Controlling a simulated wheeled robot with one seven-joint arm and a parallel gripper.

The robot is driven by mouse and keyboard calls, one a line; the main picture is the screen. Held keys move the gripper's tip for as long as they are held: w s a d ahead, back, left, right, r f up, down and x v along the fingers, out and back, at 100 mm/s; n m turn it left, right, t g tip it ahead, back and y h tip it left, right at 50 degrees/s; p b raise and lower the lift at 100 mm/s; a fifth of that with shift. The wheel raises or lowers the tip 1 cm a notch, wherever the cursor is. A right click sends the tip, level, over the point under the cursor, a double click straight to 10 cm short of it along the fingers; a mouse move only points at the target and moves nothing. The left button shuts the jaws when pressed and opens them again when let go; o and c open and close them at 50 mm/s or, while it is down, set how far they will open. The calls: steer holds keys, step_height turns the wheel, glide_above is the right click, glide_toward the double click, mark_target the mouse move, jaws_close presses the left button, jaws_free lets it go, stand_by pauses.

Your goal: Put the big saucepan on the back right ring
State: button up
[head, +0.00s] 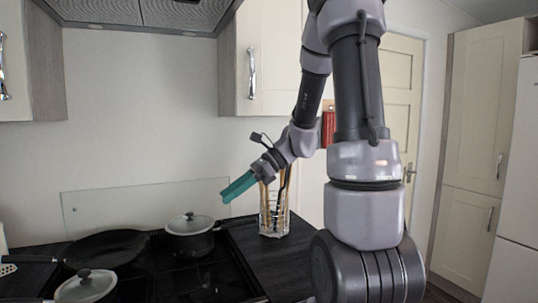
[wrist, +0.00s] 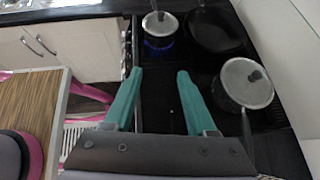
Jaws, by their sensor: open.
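A lidded saucepan (head: 190,240) stands at the back right of the black hob (head: 215,278). In the wrist view this saucepan (wrist: 243,84) looks the larger of the two, its handle pointing down the picture; the ring under it is hidden. A second lidded saucepan (head: 85,288) is at the front left; in the wrist view it (wrist: 160,27) has a blue glow under it. My gripper (head: 226,194) with teal fingers is open and empty above the hob's right side. In the wrist view my gripper (wrist: 160,73) points over the bare front right, left of the larger saucepan.
A black frying pan (head: 105,248) occupies the back left. A glass jar of utensils (head: 274,212) stands on the worktop right of the hob, close to my wrist. A cooker hood (head: 140,12) hangs above. A wooden-topped table (wrist: 38,105) stands across the floor.

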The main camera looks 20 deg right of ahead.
steer(key=s+d+r+n+t+h, duration=0.2)
steer(key=s+r+n+h, duration=0.2)
steer(key=n, duration=0.4)
steer(key=s+d+r+n+t+h, duration=0.3)
steer(key=s+r+n+h, duration=0.2)
steer(key=s+r+n, duration=0.2)
steer(key=shift+s+d+r+n+t, duration=0.25)
steer(key=shift+s+r+n+t, duration=0.05)
steer(key=shift+s+n, duration=0.2)
